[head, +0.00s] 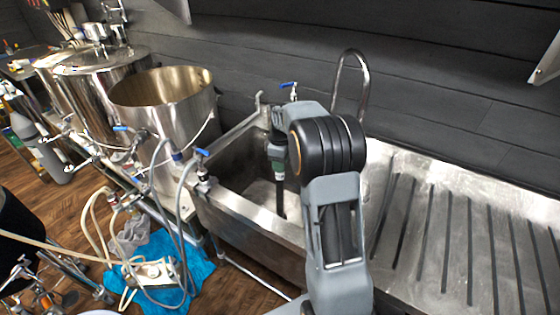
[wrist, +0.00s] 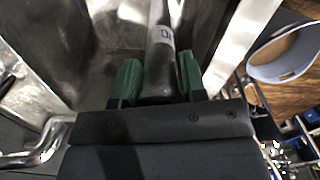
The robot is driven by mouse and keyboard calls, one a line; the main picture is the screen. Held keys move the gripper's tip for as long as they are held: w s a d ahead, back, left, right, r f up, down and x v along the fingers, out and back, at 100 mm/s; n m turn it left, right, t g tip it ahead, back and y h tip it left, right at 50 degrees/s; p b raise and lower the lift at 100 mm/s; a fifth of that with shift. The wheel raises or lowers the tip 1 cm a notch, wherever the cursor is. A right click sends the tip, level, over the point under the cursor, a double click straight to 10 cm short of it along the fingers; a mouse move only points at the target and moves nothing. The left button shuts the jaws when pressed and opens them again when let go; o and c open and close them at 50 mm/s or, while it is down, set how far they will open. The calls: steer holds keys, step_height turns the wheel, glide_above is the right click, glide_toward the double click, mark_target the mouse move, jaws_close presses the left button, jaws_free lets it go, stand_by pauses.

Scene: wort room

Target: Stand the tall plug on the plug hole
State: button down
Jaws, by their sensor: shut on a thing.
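The tall plug is a dark upright tube (head: 280,201) in the head view, hanging below my gripper (head: 277,160) over the sink basin. The sink (head: 232,203) is a deep steel basin. I cannot make out the plug hole in either view. I cannot tell whether the plug's lower end touches the basin floor.
A ribbed steel drainboard (head: 450,245) adjoins the sink on the right. A curved steel tap (head: 365,80) rises behind it. A large open pot (head: 165,105) stands left of the sink. Hoses with blue-handled valves (head: 202,153) run along the sink's left side.

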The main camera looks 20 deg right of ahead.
mark_target(281, 197)
step_height(281, 197, down, 13)
steer(key=b, duration=1)
steer(key=shift+f, duration=0.15)
steer(key=shift+f+b, duration=0.95)
steer(key=shift+f, duration=1.25)
steer(key=c, duration=0.6)
jaws_free()
steer(key=shift+s+f, duration=0.1)
